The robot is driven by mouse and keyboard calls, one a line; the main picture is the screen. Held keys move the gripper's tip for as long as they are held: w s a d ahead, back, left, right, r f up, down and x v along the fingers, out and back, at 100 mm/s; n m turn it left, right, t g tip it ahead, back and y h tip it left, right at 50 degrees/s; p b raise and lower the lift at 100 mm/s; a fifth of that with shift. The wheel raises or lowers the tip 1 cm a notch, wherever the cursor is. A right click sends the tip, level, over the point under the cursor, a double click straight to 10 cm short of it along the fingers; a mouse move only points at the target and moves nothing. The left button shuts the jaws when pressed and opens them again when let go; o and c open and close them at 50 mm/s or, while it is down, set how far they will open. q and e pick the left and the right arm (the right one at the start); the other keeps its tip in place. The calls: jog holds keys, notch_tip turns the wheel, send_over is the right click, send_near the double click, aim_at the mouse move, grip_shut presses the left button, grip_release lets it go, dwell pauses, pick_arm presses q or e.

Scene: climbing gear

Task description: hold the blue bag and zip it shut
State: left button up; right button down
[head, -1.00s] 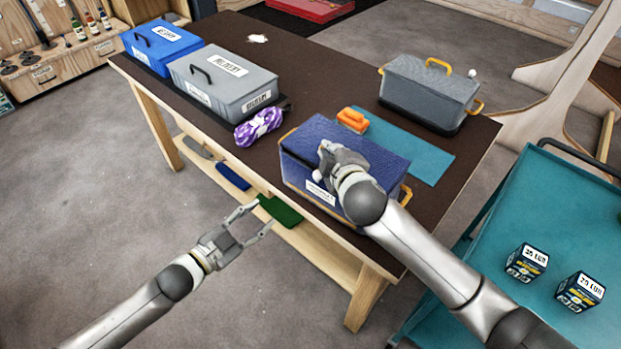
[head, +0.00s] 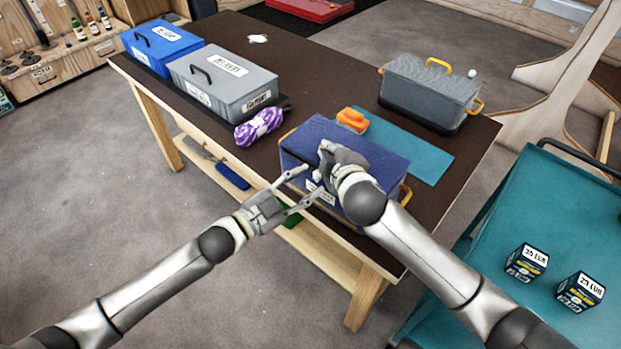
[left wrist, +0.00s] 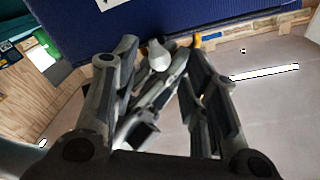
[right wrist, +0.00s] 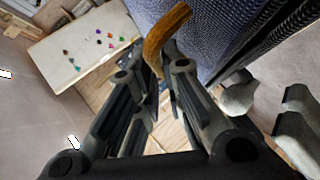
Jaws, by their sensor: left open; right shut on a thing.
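The blue bag (head: 375,165) sits on the near edge of the dark table, with a white label on its front and yellow-orange loops at its ends. My right gripper (head: 327,155) is at its front. In the right wrist view it is shut on an orange handle (right wrist: 167,32) beside the bag's blue fabric (right wrist: 215,35). A white knob (right wrist: 238,95) hangs beside that gripper. My left gripper (head: 312,182) is open before the bag's front. In the left wrist view the white knob (left wrist: 158,55) shows between its fingers; contact cannot be told.
A purple rope bundle (head: 259,126) and a grey box (head: 225,85) stand left of the bag. An orange object (head: 352,120) lies behind it by a teal mat (head: 415,150). A grey bag (head: 425,95) stands at the back right. A teal cart (head: 560,240) is at right.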

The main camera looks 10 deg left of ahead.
aim_at(318, 176)
pick_arm(q)
jog(key=shift+x, duration=1.15)
grip_shut()
jog(key=shift+a, duration=0.1)
